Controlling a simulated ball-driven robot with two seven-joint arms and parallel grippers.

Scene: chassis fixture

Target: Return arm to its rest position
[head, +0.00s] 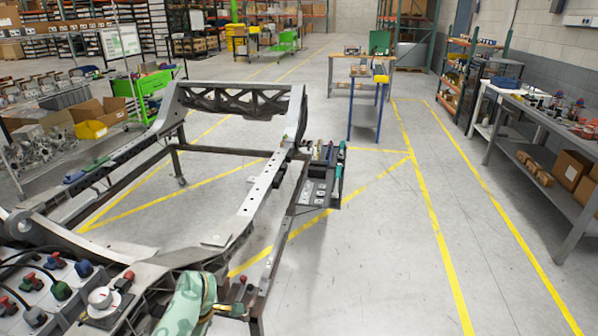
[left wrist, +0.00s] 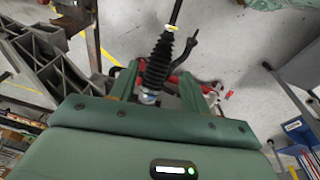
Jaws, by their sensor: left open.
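In the left wrist view my left gripper (left wrist: 160,74) is open, with its two green fingers spread. A rod with a black ribbed boot (left wrist: 158,62) shows between and beyond the fingers, with a pale metal end near them. I cannot tell whether a finger touches it. Red parts (left wrist: 228,98) lie beyond the fingers. In the head view the grey metal chassis frame (head: 262,190) fills the left and centre. My right gripper is in neither view.
A panel with colored connectors (head: 40,290) and a pale green patterned piece (head: 188,302) sit at the lower left. A small tool tray (head: 318,190) adjoins the frame's right side. A workbench (head: 560,180) lines the right wall. The floor between is clear.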

